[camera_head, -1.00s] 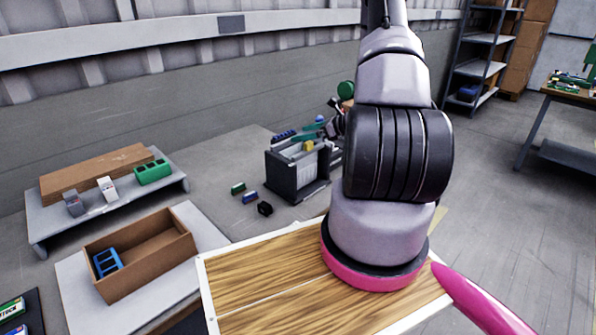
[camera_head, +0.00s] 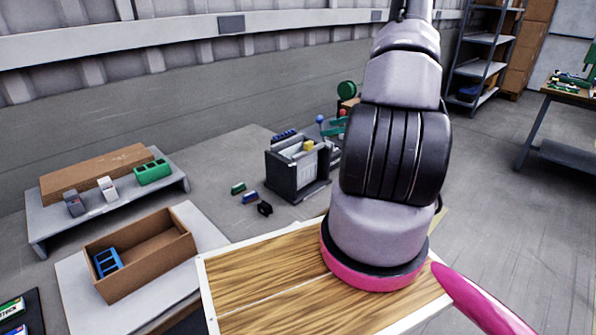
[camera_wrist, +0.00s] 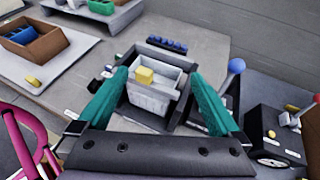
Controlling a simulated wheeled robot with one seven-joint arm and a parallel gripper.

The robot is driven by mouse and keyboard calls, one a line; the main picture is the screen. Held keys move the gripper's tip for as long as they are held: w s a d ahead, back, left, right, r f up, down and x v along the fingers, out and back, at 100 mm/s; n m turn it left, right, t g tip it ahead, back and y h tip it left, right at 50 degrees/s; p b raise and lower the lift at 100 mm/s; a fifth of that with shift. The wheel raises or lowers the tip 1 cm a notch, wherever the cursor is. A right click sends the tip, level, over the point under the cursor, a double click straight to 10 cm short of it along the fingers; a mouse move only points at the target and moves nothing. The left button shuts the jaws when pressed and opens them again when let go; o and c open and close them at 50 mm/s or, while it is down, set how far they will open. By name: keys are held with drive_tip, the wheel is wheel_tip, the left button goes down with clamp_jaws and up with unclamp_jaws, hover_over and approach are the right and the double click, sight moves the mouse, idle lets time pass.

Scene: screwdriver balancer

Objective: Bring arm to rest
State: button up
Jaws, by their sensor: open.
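My gripper (camera_wrist: 158,112) shows in the wrist view with its two teal fingers spread wide apart and nothing between them. Beyond the fingers, lower down, stands a dark grey box-like fixture (camera_wrist: 156,121) with a light inner tray. A yellow block (camera_wrist: 145,76) sits on that tray. In the head view the same fixture (camera_head: 285,177) stands on the grey table, with the yellow block (camera_head: 308,146) at its top. My arm covers the right middle of the head view and hides most of my gripper there.
A brown open box (camera_head: 140,262) with a blue part (camera_head: 107,262) stands at the left. Behind it a raised shelf (camera_head: 110,207) carries a green block (camera_head: 153,172). Small loose blocks lie left of the fixture. A blue ball-topped lever (camera_wrist: 236,66) rises right of the fixture in the wrist view.

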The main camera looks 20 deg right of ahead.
drive_tip(key=s+a+r+n+g, duration=0.4)
drive_tip(key=a+r+n+g, duration=0.2)
drive_tip(key=a+r+n, duration=0.75)
drive_tip(key=s+a+r+n+t+h, duration=0.1)
drive_tip(key=s+a+r+n+h, duration=0.2)
drive_tip(key=s+r, duration=0.4)
drive_tip(key=s+a+r+n+t+h, duration=0.2)
drive_tip(key=s+a+r+n, duration=0.3)
drive_tip(key=r, duration=0.5)
drive_tip(key=s+n+h, duration=0.1)
drive_tip(key=s+n, duration=0.1)
drive_tip(key=s, duration=0.1)
drive_tip(key=shift+a+r+h, duration=0.3)
drive_tip(key=shift+a+h, duration=0.1)
